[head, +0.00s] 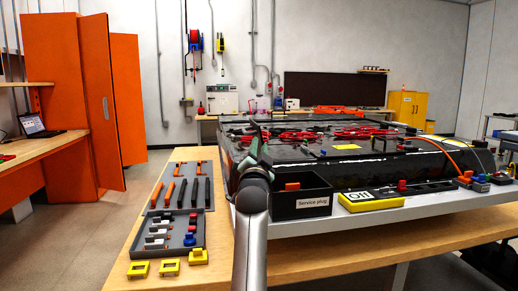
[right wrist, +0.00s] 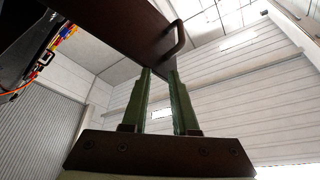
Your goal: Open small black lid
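A small black box labelled "Service plug" (head: 312,203) stands at the front left of the large battery pack. Its top looks open and an orange piece (head: 292,186) shows inside. My right gripper (head: 256,152) is at the box's left side, with its arm rising from below. A dark panel, which looks like the lid (right wrist: 112,25), fills the upper part of the right wrist view. A curved handle (right wrist: 180,36) stands on it. The green fingertips of the right gripper (right wrist: 160,78) reach the panel's corner by the handle. I cannot tell whether they grip it. My left gripper is out of view.
The battery pack (head: 360,172) lies behind and right of the box. A yellow meter (head: 371,201) is right of the box. A grey tool tray (head: 153,249) lies left of my arm on the wooden table (head: 225,275). Orange cabinets (head: 66,100) stand far left.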

